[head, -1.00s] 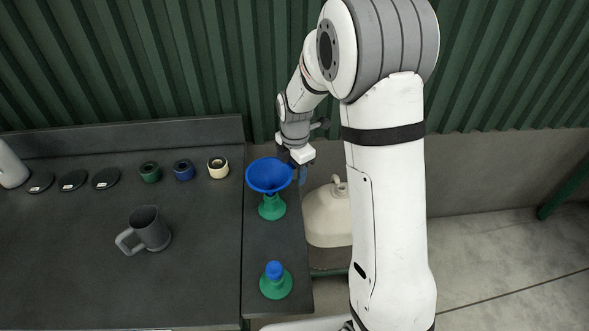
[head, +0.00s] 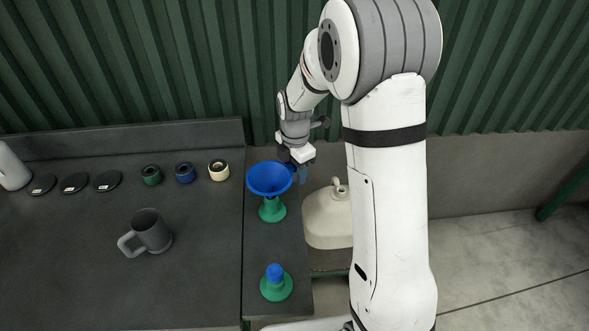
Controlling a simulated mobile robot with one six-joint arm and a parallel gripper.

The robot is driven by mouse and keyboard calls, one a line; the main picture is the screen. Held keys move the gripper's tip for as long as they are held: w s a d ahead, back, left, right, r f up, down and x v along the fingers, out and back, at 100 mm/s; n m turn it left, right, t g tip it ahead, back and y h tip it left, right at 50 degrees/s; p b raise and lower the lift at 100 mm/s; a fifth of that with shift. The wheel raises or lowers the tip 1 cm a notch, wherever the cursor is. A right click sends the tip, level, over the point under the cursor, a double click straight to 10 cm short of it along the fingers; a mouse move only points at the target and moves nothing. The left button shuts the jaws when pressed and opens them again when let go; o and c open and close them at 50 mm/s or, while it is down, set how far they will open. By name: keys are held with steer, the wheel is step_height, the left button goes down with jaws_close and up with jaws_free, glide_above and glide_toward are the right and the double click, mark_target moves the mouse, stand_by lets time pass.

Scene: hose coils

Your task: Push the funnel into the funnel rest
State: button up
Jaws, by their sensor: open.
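The blue funnel (head: 268,178) stands mouth up in the top of a green funnel rest (head: 272,210) on the narrow right section of the counter. Its spout is hidden, so I cannot tell how deep it sits. My gripper (head: 296,171) is just behind and right of the funnel's rim, pointing down. It is open, with its fingers small and partly hidden. I cannot tell whether a finger touches the rim. A second green base with a blue rounded top (head: 275,281) stands nearer on the same section.
A grey mug (head: 150,232) stands on the left counter (head: 70,260). Several rolls, including a cream one (head: 218,170), and black discs (head: 75,183) line the back. A cream jug (head: 328,217) stands right of the counter edge. A green corrugated wall is behind my arm.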

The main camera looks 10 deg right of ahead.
steer(key=shift+r+p, duration=0.9)
steer(key=shift+r, duration=0.55)
steer(key=shift+r, duration=0.1)
step_height(320, 180, up, 7)
steer(key=shift+r+b, duration=0.2)
steer(key=shift+b, duration=0.1)
steer(key=shift+r, duration=0.15)
stand_by(0.8)
steer(key=shift+s+d+r+m, duration=0.2)
steer(key=shift+s+r+m, duration=0.1)
steer(key=shift+m, duration=0.1)
steer(key=s+d+r+m+t, duration=0.1)
steer(key=s+d+r+m, duration=0.1)
steer(key=s+m, duration=0.5)
steer(key=s+d+r+m+t, duration=0.1)
steer(key=s+d+m, duration=0.1)
steer(key=s+m, duration=0.6)
steer(key=s+d+r+m+t, duration=0.1)
steer(key=s+d+r+m, duration=0.1)
steer(key=s+m, duration=0.5)
steer(key=shift+s+d+r+m, duration=0.25)
steer(key=shift+s+r+m, duration=0.05)
steer(key=shift+m, duration=0.1)
